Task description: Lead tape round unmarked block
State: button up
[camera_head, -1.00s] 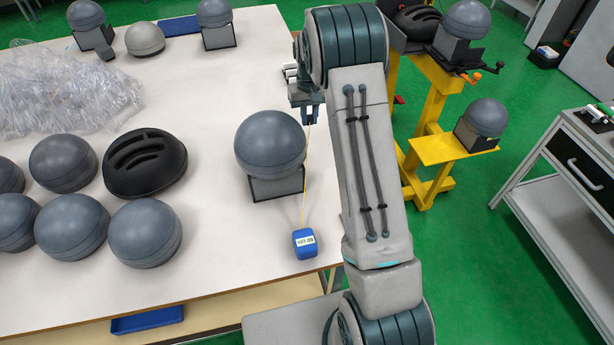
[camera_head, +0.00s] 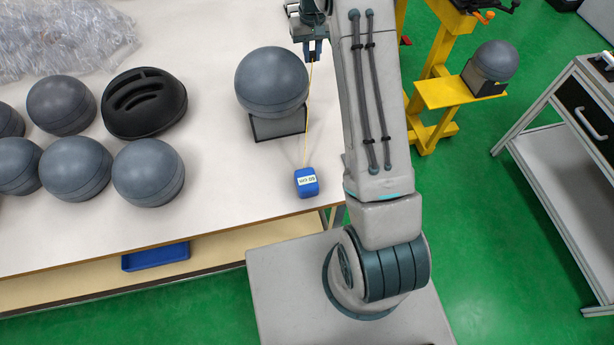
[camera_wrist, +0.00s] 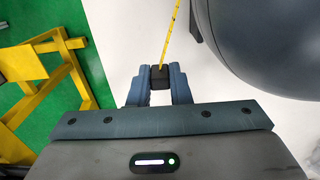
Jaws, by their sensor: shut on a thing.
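A grey ball-shaped block (camera_head: 272,80) sits on a dark square stand (camera_head: 278,124) near the table's right edge; it also fills the upper right of the wrist view (camera_wrist: 270,40). A blue tape case (camera_head: 306,182) with a pale label lies on the table in front of the block. A thin yellow tape (camera_head: 307,115) runs from the case up along the block's right side to my gripper (camera_head: 312,52). In the wrist view, my gripper (camera_wrist: 159,82) is shut on a small black tape end (camera_wrist: 158,74). I cannot see any mark on the block's visible side.
Several other grey balls (camera_head: 148,172) and a black vented helmet (camera_head: 144,102) stand on the left of the table (camera_head: 225,190). Clear plastic wrapping (camera_head: 60,35) lies behind them. A yellow stand (camera_head: 440,92) is at the right beyond the table edge.

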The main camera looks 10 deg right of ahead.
notch_tip(320, 180, up, 24)
jog(key=p, duration=1.2)
jog(key=shift+f+p, duration=0.15)
jog(key=shift+p, duration=0.15)
